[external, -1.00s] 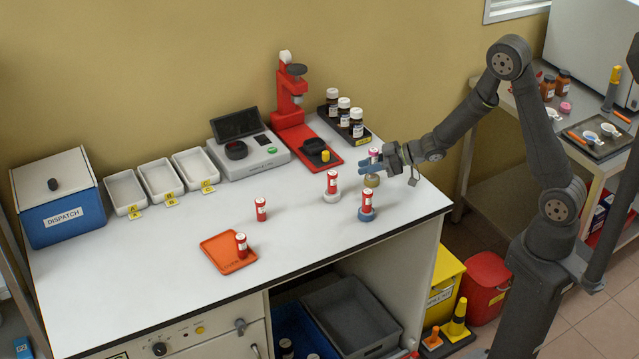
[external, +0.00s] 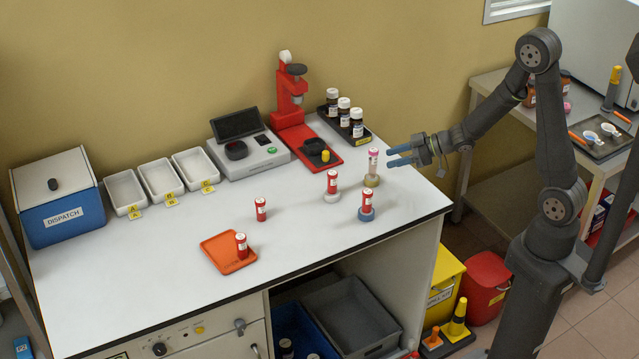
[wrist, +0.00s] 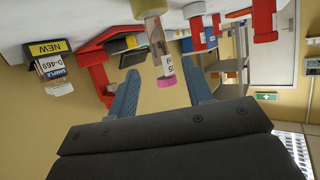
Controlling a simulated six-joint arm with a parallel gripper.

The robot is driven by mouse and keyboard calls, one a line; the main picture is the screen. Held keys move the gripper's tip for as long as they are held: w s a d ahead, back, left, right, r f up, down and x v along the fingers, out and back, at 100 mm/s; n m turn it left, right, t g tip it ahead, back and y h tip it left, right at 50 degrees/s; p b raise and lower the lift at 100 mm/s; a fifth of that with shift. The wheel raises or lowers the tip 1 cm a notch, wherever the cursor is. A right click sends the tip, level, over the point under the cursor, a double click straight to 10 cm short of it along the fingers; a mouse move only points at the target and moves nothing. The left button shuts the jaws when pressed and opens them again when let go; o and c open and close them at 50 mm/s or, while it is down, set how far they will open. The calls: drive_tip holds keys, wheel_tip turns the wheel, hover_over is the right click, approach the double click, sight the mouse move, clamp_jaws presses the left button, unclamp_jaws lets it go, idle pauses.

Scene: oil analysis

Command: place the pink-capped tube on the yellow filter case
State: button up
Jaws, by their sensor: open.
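The pink-capped tube (external: 373,162) stands upright on a round tan-yellow case (external: 371,181), which I take as the yellow filter case, near the right side of the bench. In the wrist view the tube (wrist: 160,45) appears upside down, its pink cap pointing down and the case (wrist: 148,7) at the top edge. My gripper (external: 389,156) is open and empty, just right of the tube, with its blue fingers pointing at it. In the wrist view my fingers (wrist: 160,90) lie to either side of the tube's line, and the tube looks clear of them.
Red tubes stand on a white case (external: 332,197) and a blue case (external: 366,213) nearby. Another red tube (external: 261,210) stands on the bench, and one is on the orange tray (external: 218,255). A black rack of bottles (external: 362,139) and a red press (external: 290,100) stand behind.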

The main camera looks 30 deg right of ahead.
sight(373, 164)
drive_tip(key=shift+v, duration=1.55)
drive_tip(key=x, duration=1.2)
drive_tip(key=shift+r, duration=0.6)
